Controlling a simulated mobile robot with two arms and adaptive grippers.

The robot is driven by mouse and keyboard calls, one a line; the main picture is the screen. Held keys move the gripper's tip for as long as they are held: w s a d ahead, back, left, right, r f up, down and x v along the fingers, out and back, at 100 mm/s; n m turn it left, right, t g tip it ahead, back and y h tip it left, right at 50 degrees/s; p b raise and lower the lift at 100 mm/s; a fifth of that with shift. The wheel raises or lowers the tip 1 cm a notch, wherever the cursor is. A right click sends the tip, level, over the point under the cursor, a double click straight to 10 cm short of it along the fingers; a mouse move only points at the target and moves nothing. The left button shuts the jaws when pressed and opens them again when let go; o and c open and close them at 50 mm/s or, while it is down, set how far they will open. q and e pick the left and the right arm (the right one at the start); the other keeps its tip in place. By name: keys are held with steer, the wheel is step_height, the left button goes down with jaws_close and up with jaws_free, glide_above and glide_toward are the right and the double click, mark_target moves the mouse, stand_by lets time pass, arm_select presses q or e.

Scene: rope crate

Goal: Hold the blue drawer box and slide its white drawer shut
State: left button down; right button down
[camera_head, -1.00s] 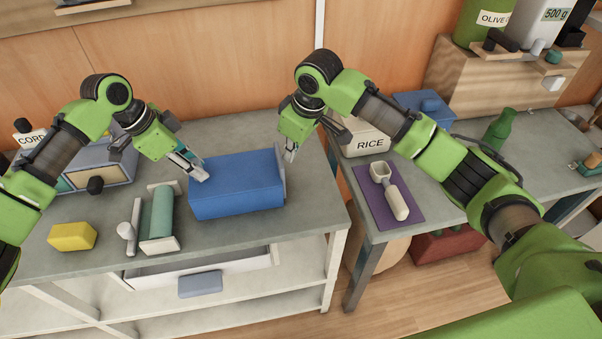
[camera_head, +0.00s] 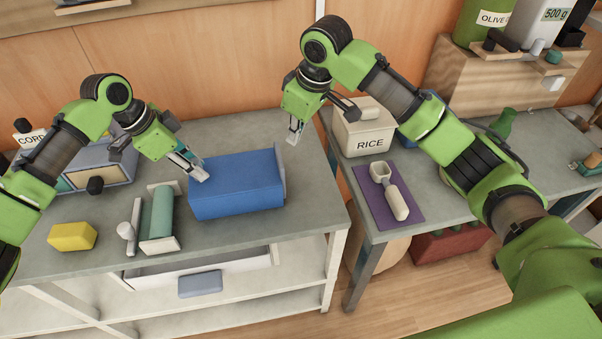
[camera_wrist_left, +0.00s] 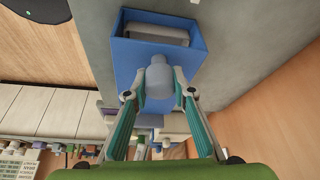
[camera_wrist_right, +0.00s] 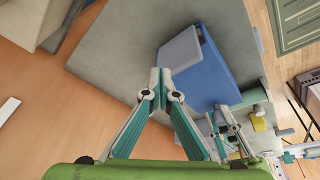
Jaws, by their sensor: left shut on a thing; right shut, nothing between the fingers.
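The blue drawer box (camera_head: 237,186) lies on the grey table. The front panel of its white drawer (camera_head: 281,165), grey-white here, stands at the box's right end. In the left wrist view a pale part (camera_wrist_left: 156,33) shows inside the box's open end. My left gripper (camera_head: 201,175) is shut on a pale blue-grey knob (camera_wrist_left: 158,76) at the box's left part. My right gripper (camera_head: 294,138) is shut and empty, above and behind the drawer panel, apart from it.
A green roller-like object in a pale holder (camera_head: 159,215), a white club-shaped object (camera_head: 128,230) and a yellow block (camera_head: 73,236) lie left of the box. A RICE box (camera_head: 366,130) and a scoop on a purple mat (camera_head: 389,195) are on the right table.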

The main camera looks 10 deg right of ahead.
stand_by(0.4)
arm_select(q)
steer(key=c, duration=1.6)
jaws_free()
steer(key=shift+f, duration=0.1)
steer(key=shift+c, duration=0.2)
steer(key=v, duration=1.2)
